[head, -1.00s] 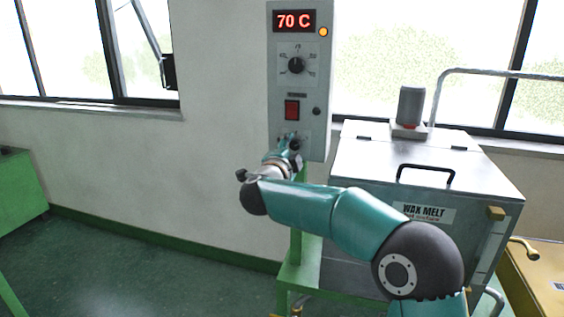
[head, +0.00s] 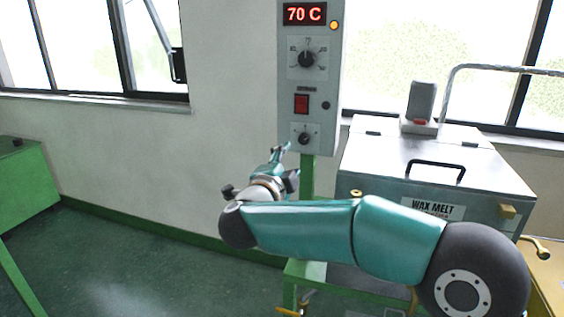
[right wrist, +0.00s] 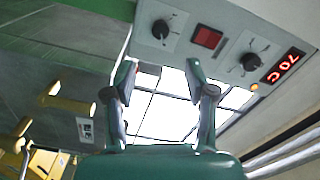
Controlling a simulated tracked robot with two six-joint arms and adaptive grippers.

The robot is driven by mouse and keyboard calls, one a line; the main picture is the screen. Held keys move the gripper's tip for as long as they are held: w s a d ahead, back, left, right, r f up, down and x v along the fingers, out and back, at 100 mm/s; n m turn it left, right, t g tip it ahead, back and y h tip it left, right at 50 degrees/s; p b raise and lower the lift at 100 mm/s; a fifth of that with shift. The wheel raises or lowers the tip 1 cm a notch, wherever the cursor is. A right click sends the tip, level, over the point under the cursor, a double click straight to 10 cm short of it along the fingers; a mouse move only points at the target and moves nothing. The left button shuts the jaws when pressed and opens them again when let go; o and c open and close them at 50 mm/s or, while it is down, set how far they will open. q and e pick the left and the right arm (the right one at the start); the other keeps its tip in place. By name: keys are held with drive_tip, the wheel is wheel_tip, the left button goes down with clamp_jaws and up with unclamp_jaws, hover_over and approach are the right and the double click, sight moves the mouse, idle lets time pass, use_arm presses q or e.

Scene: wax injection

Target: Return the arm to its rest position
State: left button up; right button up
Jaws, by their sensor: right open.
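My right arm reaches in from the lower right of the head view. Its gripper (head: 284,160) is in front of the wall, just below and left of the control panel's lower edge. In the right wrist view the two fingers of the right gripper (right wrist: 163,80) stand apart with nothing between them. The grey control panel (head: 290,75) has a red display reading 70 C (head: 304,13), a black knob (head: 306,59), a red switch (head: 301,104) and a lower knob (head: 305,138). The panel also shows at the top of the right wrist view (right wrist: 196,20). My left gripper is not in view.
The wax melt tank (head: 400,165) with a black lid handle (head: 437,166) stands right of the panel, behind my arm. A bent metal pipe (head: 500,70) rises behind it. A green table (head: 30,180) is at the far left. Floor (head: 130,260) between them is clear.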

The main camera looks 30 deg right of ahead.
drive_tip(key=w+d+f+n+g+y+p, duration=0.1)
drive_tip(key=d+f+n+p, duration=0.1)
drive_tip(key=f, duration=0.5)
drive_tip(key=w+d+f+n+p, duration=0.1)
drive_tip(key=f+n+p, duration=0.1)
drive_tip(key=f, duration=0.5)
drive_tip(key=s+a+f+n+y+p, duration=0.1)
drive_tip(key=a+f+n+y, duration=0.25)
drive_tip(key=f, duration=0.55)
drive_tip(key=s+a+f+n+y+p, duration=0.1)
drive_tip(key=a+f+n+y+p, duration=0.2)
drive_tip(key=f, duration=0.6)
drive_tip(key=s+a+f+n+g+y, duration=0.4)
drive_tip(key=s+a+f+n+y, duration=0.3)
drive_tip(key=s+f, duration=0.55)
drive_tip(key=s+a+f+n+g+y, duration=0.1)
drive_tip(key=s+a+n+g, duration=0.1)
drive_tip(key=s+a, duration=0.3)
drive_tip(key=s+a+f+n+g+y, duration=0.2)
drive_tip(key=s+a+g, duration=0.2)
drive_tip(key=s, duration=0.7)
drive_tip(key=shift+a+f, duration=0.25)
drive_tip(key=shift+a, duration=0.7)
